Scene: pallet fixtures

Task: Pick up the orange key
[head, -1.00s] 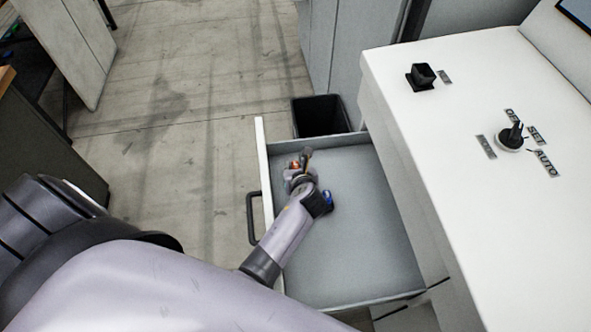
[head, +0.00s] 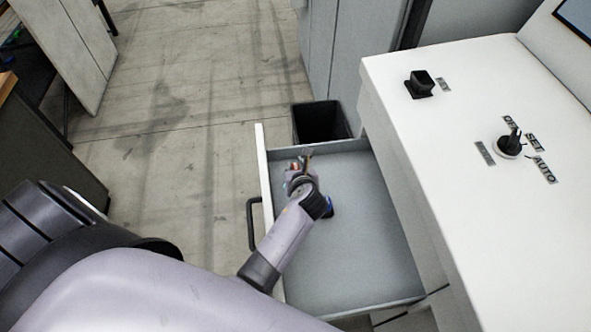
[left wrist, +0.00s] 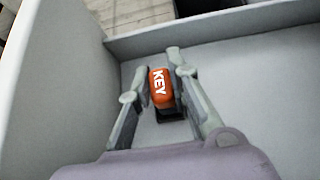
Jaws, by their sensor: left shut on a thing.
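The orange key (left wrist: 160,88) is a small orange block marked KEY with a dark base, seen in the left wrist view near a corner of the open drawer (head: 375,240). My left gripper (left wrist: 157,78) has one finger on each side of it and is shut on it. In the head view the left gripper (head: 301,165) is low inside the drawer near its far left corner, and the key is mostly hidden by the fingers. I cannot tell whether the key is clear of the drawer floor. My right gripper is not in view.
A white console (head: 450,110) with knobs is at right.

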